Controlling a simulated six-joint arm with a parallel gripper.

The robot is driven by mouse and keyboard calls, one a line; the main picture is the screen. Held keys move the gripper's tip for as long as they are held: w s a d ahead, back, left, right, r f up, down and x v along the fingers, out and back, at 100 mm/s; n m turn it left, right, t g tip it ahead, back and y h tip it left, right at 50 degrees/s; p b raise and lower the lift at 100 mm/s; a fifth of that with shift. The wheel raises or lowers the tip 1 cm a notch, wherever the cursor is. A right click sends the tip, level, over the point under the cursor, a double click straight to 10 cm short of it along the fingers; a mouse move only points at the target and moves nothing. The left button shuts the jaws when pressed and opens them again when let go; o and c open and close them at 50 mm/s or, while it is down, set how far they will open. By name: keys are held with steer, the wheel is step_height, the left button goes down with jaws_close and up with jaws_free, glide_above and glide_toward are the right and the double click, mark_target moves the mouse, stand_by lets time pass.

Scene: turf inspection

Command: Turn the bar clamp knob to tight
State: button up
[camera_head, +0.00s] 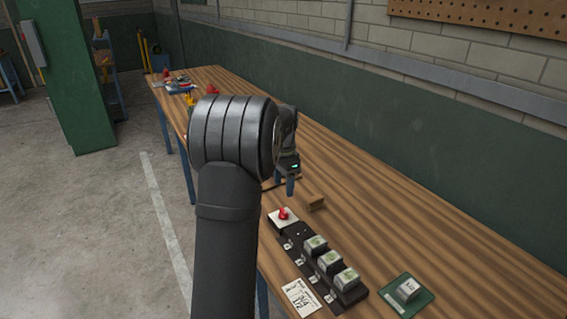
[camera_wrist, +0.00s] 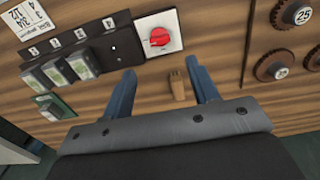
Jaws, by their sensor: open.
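The red knob (camera_head: 284,213) sits on a white square plate at the far end of a black strip on the wooden bench. In the wrist view the red knob (camera_wrist: 158,37) lies just beyond the fingertips, roughly centred between them. A marking on the plate is too small to read. My gripper (camera_head: 290,190) is above the bench near the knob, pointing down. In the wrist view my gripper (camera_wrist: 160,67) has its two blue fingers spread apart with nothing held. The fingers do not appear to touch the knob.
A small wooden block (camera_head: 316,203) stands beside the knob, and shows between the fingers in the wrist view (camera_wrist: 178,86). The black strip (camera_head: 298,247) carries several grey-green blocks. A printed card (camera_head: 300,296) and a green tray (camera_head: 424,292) lie nearby. Round weights marked 25 (camera_wrist: 296,13) are at right.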

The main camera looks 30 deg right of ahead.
step_height(320, 180, up, 8)
glide_above(283, 210)
steer(key=shift+s+f, duration=0.1)
steer(key=shift+f, duration=0.05)
steer(key=shift+f, duration=0.1)
stand_by(0.4)
step_height(283, 210, down, 17)
steer(key=shift+f, duration=0.15)
stand_by(0.5)
steer(key=shift+f, duration=0.2)
steer(key=shift+r+n, duration=0.2)
steer(key=shift+n, duration=0.5)
steer(key=n, duration=1.1)
steer(key=shift+n, duration=2.2)
